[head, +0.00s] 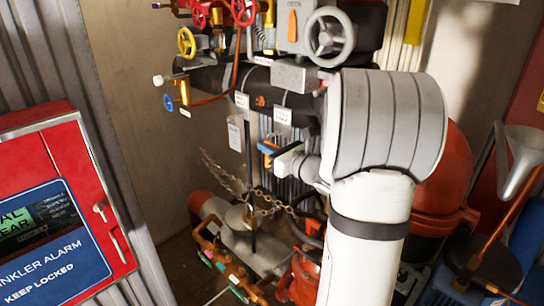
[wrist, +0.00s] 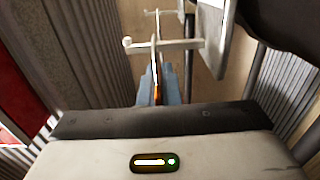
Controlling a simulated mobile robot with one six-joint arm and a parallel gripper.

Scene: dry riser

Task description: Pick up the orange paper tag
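My gripper (head: 268,148) reaches left from the pale wrist in the head view, in front of the ribbed wall and below the black pipe. Its blue fingers (wrist: 172,88) are close together in the wrist view. A thin orange strip, which looks like the orange paper tag (wrist: 157,92) seen edge-on, lies between them with no clear gap on either side. A little orange also shows at the fingers in the head view. The tag's face and lower part are hidden.
Above are the black pipe (head: 210,79), red and yellow handwheels (head: 187,41) and a grey handwheel (head: 330,37). White tags (head: 283,116) hang from the pipe. A chain (head: 235,187) hangs below. A red alarm cabinet (head: 75,150) stands at left.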

